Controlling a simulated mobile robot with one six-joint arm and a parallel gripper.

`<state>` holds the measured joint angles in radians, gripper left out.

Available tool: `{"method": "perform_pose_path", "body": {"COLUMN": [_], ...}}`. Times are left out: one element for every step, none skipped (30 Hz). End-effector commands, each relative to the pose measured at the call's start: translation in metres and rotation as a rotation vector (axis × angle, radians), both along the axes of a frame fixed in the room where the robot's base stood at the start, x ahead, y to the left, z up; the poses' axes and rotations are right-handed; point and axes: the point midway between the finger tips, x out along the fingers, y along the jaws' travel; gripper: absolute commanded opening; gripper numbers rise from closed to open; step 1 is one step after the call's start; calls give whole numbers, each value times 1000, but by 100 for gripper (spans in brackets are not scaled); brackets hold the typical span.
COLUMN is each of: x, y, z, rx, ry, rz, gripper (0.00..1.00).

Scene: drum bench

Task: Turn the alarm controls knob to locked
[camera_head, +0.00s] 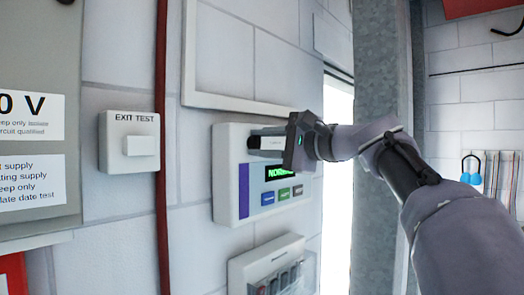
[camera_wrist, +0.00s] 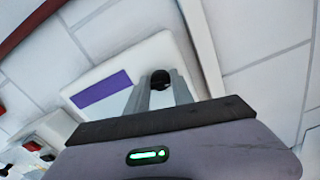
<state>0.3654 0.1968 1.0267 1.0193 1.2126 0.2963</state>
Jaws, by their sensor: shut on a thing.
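The alarm panel (camera_head: 229,188) is a white box on the wall with a purple stripe, a green-lit display (camera_head: 277,171) and several small buttons below it. My gripper (camera_head: 252,142) reaches in from the right at the panel's upper part. In the wrist view, its two grey fingers (camera_wrist: 160,88) are shut on a round black knob (camera_wrist: 160,79) on the panel face (camera_wrist: 122,66). The display text is partly covered by my gripper.
A white EXIT TEST switch (camera_head: 130,142) is on the wall to the left, beside a red vertical pipe (camera_head: 161,120). Another white box (camera_head: 260,258) with a clear cover is below the panel. A grey metal column (camera_head: 380,220) stands close on the right, behind my arm.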

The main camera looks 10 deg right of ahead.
Motion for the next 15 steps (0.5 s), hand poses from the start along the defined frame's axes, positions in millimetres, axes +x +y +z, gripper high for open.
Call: {"method": "perform_pose_path", "body": {"x": [0, 0, 0, 0, 0, 0, 0, 0, 0, 0, 0, 0, 0, 0, 0], "y": [0, 0, 0, 0, 0, 0, 0, 0, 0, 0, 0, 0, 0, 0, 0], "z": [-2, -2, -2, -2, -2, -2, -1, -1, -1, -1, -1, -1, -1, -1, -1], "rx": [-20, -35, -51, -63, -74, -87, -96, -104, -112, -119, -125, -131, -134, -138, -141], "ry": [-15, -25, -37, -46, -53, -63, -70, -75, -82, -86, -91, -95, -98, -100, -102], "rz": [0, 0, -1, -1, -1, -1, -1, -1, 0, 0, 0, 0, 0, 0, 0], "gripper": [0, 0, 0, 0, 0, 0, 0, 0, 0, 0, 0, 0, 0, 0, 0]}}
